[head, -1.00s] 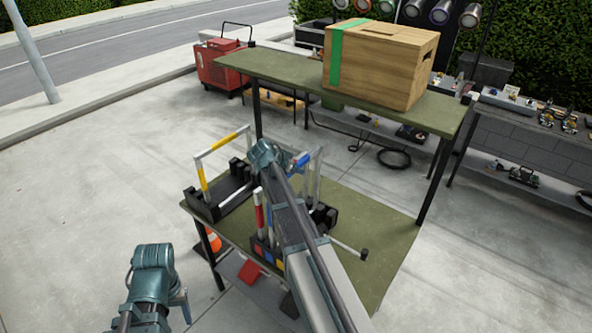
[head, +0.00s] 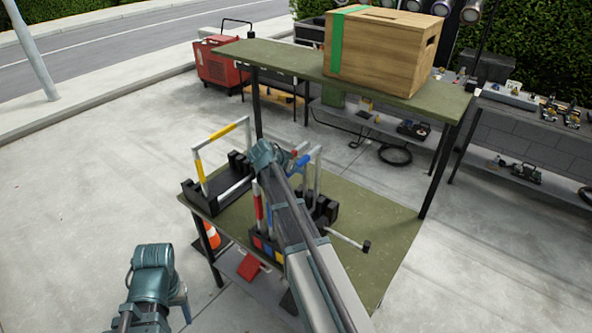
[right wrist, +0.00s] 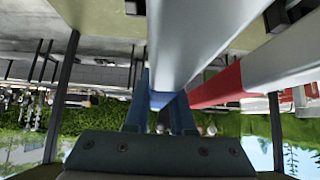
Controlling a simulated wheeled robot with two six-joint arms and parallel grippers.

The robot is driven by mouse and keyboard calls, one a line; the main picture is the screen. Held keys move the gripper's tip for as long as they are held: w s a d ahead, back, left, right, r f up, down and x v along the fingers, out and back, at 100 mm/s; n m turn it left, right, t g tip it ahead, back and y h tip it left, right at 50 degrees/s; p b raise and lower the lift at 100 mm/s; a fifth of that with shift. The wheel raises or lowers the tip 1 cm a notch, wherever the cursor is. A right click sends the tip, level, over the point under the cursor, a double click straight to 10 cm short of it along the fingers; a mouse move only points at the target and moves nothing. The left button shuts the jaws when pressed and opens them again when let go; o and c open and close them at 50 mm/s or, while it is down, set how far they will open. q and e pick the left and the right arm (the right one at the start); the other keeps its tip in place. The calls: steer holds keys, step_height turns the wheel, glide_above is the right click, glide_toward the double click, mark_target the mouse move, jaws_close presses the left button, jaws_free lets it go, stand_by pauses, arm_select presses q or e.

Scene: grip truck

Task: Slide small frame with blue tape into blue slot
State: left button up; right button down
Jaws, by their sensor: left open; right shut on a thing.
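My right gripper (head: 286,165) is shut on the small frame with blue tape (head: 304,160), above the lower green tabletop. In the right wrist view the fingers (right wrist: 160,110) close at the blue tape (right wrist: 163,98) on its pale bar. A bar with red tape (right wrist: 215,88) runs close beside it. The black rack with coloured slot marks, including a blue one (head: 267,254), stands below, partly hidden by my right arm. I cannot tell whether the held frame touches its slot. My left gripper (head: 183,307) is open and empty, low at the left, away from the table.
A black rack (head: 205,207) with a yellow-taped frame (head: 201,170) stands at the tabletop's left. A white rod (head: 345,240) sticks out right of the slotted rack. The upper green shelf (head: 290,66) carries a wooden box (head: 390,55).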

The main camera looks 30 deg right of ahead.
steer(key=shift+f, duration=0.2)
stand_by(0.3)
steer(key=c, duration=0.7)
jaws_free()
steer(key=shift+r, duration=0.1)
steer(key=p+v, duration=0.8)
steer(key=v, duration=0.4)
steer(key=shift+a+r+p, duration=0.15)
steer(key=shift+r+p, duration=0.1)
steer(key=shift+p, duration=0.1)
steer(key=shift+s+a+r+p, duration=0.2)
steer(key=shift+a+r+p, duration=0.15)
steer(key=shift+a, duration=0.2)
steer(key=shift+f, duration=0.1)
